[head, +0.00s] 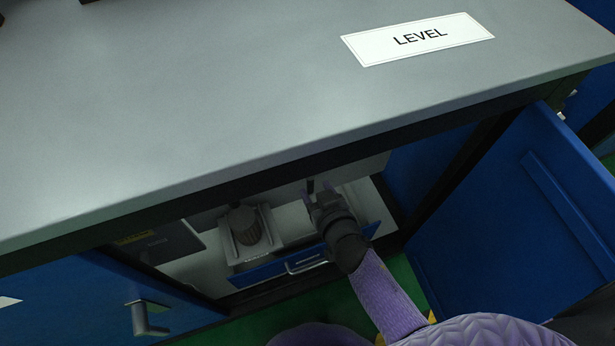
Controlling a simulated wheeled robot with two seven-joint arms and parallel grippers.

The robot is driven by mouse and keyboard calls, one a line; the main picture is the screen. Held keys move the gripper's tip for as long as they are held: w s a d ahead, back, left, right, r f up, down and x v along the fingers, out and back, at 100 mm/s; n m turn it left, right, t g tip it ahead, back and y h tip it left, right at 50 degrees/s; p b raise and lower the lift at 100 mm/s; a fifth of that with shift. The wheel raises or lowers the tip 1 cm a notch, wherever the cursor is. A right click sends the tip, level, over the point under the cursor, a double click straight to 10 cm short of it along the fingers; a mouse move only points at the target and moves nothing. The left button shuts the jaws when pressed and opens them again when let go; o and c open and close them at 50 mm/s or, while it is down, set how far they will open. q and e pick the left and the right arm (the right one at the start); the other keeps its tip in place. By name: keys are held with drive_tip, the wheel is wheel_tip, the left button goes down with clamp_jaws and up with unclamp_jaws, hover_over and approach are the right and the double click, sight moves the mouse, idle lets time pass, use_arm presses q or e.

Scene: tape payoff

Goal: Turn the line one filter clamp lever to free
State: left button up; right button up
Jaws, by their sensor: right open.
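A dark ribbed cylinder (246,225), which looks like a filter, stands on a light base plate (262,254) inside the open cabinet under the counter. A small dark upright piece (310,185) shows at my right gripper's tips. I cannot tell whether it is the clamp lever, nor its position. My right gripper (322,195) reaches into the cabinet to the right of the cylinder, with its jaws open. The gripper and wrist hide what lies just beneath them. I cannot tell if the fingers touch the dark piece. My left gripper is not in view.
A grey counter (200,110) with a LEVEL sign (419,39) overhangs the cabinet. A blue door (520,210) stands open at right. A blue panel with a handle (148,318) is at lower left. A blue drawer front (275,268) with a pale handle lies below the cylinder.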

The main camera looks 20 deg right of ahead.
sight(311, 184)
drive_tip(key=b+x, duration=0.1)
drive_tip(key=x, duration=0.2)
drive_tip(key=shift+f, duration=0.3)
drive_tip(key=shift+w, duration=0.6)
clamp_jaws()
idle(0.6)
